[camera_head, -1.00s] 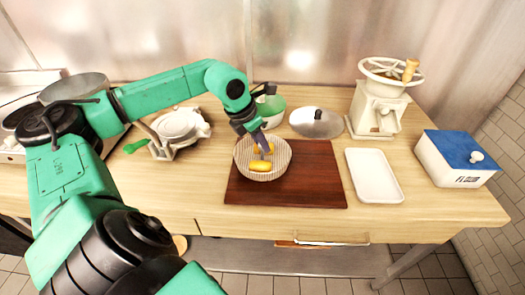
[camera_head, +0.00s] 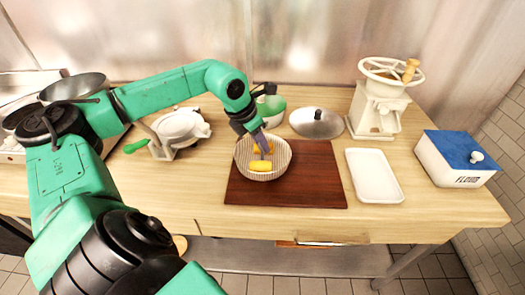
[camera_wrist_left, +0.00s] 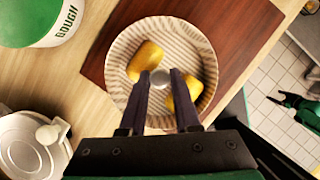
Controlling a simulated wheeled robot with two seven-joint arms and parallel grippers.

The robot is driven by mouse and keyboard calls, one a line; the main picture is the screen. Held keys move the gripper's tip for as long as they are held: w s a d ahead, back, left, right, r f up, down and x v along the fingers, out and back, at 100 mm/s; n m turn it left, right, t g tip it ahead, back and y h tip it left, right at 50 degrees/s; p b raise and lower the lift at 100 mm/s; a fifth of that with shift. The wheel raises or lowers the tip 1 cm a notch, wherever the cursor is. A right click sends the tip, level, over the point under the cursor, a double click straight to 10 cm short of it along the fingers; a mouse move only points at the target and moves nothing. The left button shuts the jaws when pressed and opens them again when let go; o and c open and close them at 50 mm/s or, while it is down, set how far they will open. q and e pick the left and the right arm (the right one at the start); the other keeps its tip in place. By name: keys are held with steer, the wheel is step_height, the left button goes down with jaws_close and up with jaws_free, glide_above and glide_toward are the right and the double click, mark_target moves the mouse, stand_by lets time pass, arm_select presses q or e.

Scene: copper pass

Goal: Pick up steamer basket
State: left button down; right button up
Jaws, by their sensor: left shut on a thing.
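The steamer basket (camera_head: 281,158), a round shallow bowl with a striped weave, sits on the dark wooden board. It also shows in the left wrist view (camera_wrist_left: 204,62), with yellow pieces (camera_wrist_left: 146,58) inside on either side of the fingers. My left gripper (camera_head: 265,149) reaches down into its middle. In the left wrist view my left gripper (camera_wrist_left: 160,78) is shut on a small round grey knob at the basket's centre. A small green and dark arm end, apparently my right gripper (camera_wrist_left: 276,98), shows at the right there; its jaws are too small to read.
The board (camera_head: 315,180) is bare right of the basket. A white tray (camera_head: 374,176), a flour box (camera_head: 455,160) and a grinder (camera_head: 378,108) stand further right. Behind are a metal lid (camera_head: 316,123) and a green-white dough container (camera_wrist_left: 40,20). A white pot-like item (camera_head: 180,128) stands left.

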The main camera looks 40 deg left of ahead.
arm_select(q)
steer(key=shift+w+r, duration=0.1)
steer(key=shift+r, duration=0.5)
step_height(320, 180, up, 19)
steer(key=p, duration=0.6)
steer(key=shift+a, duration=0.1)
